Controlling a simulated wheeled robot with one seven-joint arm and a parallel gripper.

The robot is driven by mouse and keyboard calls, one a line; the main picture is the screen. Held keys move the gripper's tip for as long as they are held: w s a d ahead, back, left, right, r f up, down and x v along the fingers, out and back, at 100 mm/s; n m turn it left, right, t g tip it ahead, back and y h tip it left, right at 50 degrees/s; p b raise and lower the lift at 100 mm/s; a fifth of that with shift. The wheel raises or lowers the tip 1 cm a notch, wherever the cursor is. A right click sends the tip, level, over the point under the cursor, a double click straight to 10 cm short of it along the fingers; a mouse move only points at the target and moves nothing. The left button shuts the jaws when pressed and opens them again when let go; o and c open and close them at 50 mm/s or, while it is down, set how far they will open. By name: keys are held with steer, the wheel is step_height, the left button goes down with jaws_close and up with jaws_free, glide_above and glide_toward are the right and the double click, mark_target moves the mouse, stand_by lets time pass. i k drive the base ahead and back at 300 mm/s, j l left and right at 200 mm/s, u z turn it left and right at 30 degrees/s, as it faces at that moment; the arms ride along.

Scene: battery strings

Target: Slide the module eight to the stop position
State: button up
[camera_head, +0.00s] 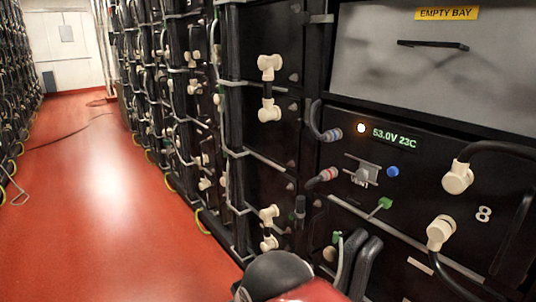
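Module eight (420,180) is a black-fronted unit in the rack at the right, marked with a white 8. Its display (394,138) reads about 53.0V 23C, beside a lit orange-white lamp (361,128). Two cream plugs (457,178) with thick black cables sit on its front. A metal latch (362,173), a blue knob (393,171) and a green-tipped piece (380,206) are left of them. A dark handle shows at its right end. Dark rounded pieces at bottom centre may be my gripper (360,256); its opening and any contact are unclear. The module's lower edge is partly hidden.
A grey panel labelled EMPTY BAY (446,14) is directly above module eight. More racks with cream plugs and cables (268,68) run back along the left of it. The red aisle floor (95,180) is mostly clear, with a thin dark cable lying across it.

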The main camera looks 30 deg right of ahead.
mark_target(481, 212)
steer(key=k+l+z, duration=0.1)
steer(key=z, duration=0.35)
steer(key=l+z, duration=0.2)
steer(key=z, duration=0.2)
steer(key=k+l+z, duration=0.1)
steer(key=z, duration=0.35)
steer(key=l, duration=0.1)
